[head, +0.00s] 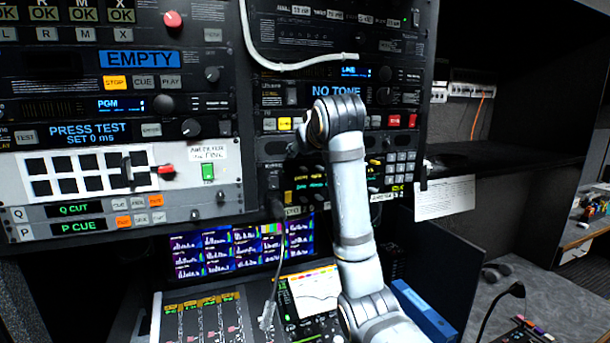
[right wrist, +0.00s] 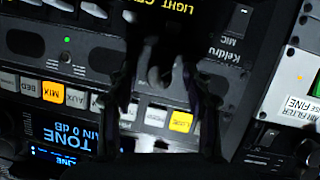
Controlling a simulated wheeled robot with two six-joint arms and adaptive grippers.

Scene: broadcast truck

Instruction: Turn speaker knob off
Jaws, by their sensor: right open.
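My right gripper (right wrist: 157,82) is open in the right wrist view, with one dark finger on each side of a small dark knob. The knob (right wrist: 155,62) sits on a dark rack strip with oval openings, probably speaker grilles; its label and pointer cannot be read. Contact between fingers and knob cannot be told. In the head view my right arm reaches up to this strip (head: 275,149), and my wrist hides most of the gripper and the knob. My left gripper is not in view.
Button rows, including a lit yellow button (right wrist: 181,121), lie close to my right gripper. A white cable (head: 290,67) hangs across the upper rack. A monitor (head: 240,245) and a fader desk (head: 205,315) stand below. A blue binder (head: 425,312) lies at right.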

